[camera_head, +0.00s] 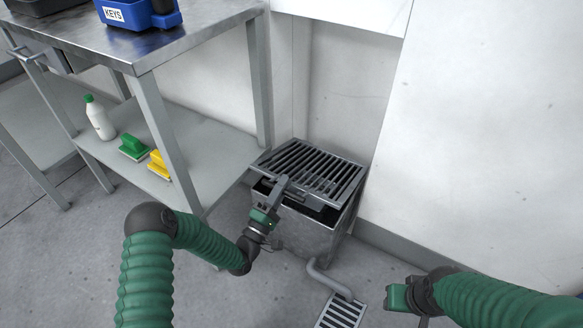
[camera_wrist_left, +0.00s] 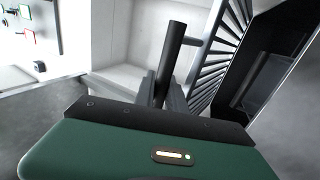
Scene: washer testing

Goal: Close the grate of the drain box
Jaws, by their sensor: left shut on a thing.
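The drain box (camera_head: 305,232) is a grey metal box on the floor against the wall. Its slatted grate (camera_head: 318,165) sits over the top, tilted, with a dark gap showing between its near edge and the box. My left gripper (camera_head: 281,184) is at the near edge of the grate, shut on its bar handle. In the left wrist view the dark handle (camera_wrist_left: 172,50) stands between the fingers, and the grate slats (camera_wrist_left: 222,58) show beside it, with the dark box opening to their right. My right gripper (camera_head: 400,298) is low at the right, away from the box; its fingers are unclear.
A metal table (camera_head: 190,35) with a lower shelf (camera_head: 205,150) stands left of the box. The shelf holds a white bottle (camera_head: 99,120), a green brush (camera_head: 133,147) and a yellow brush (camera_head: 159,163). A pipe (camera_head: 328,279) runs to a floor drain (camera_head: 341,312) in front.

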